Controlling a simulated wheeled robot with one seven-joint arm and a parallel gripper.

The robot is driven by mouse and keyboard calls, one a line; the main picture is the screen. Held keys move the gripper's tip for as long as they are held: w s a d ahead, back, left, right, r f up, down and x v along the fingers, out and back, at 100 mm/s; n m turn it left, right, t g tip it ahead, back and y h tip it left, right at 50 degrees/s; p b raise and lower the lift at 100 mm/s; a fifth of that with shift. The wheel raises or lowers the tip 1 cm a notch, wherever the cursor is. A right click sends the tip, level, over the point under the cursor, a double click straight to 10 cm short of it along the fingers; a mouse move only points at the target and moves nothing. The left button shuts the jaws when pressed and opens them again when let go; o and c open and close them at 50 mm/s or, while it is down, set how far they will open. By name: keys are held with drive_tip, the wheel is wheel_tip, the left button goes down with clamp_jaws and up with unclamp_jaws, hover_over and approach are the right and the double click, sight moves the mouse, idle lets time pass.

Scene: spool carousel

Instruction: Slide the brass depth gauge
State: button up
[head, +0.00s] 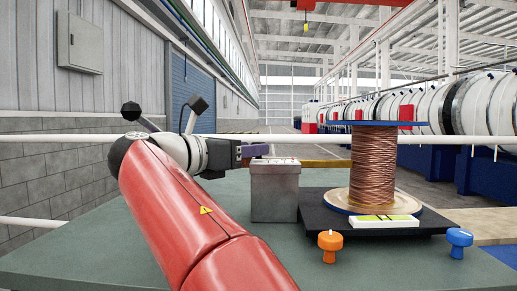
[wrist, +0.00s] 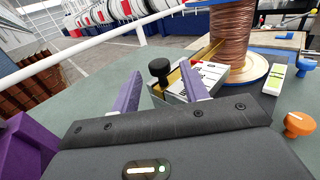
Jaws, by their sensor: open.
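The brass depth gauge shows as a gold strip (wrist: 188,80) in the wrist view, lying along a grey block (wrist: 178,98) with a white marked scale (wrist: 207,73). A black knob (wrist: 160,70) stands at its near end, between my finger tips as seen from the wrist. In the head view a brass strip (head: 325,163) runs behind the grey block (head: 275,192) toward the spool; my arm and gripper hide the knob there. My gripper (wrist: 160,84) is open, its two purple fingers apart. In the head view my gripper (head: 257,151) is above the block's left rear. Contact with the knob cannot be told.
A copper wire spool (head: 373,170) stands on a dark base right of the block. An orange knob (head: 330,243) and a blue knob (head: 459,240) sit in front. White rails cross the view. The green table (head: 110,250) is clear at left.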

drive_tip(key=shift+x, duration=1.65)
drive_tip(key=shift+c, duration=0.4)
clamp_jaws()
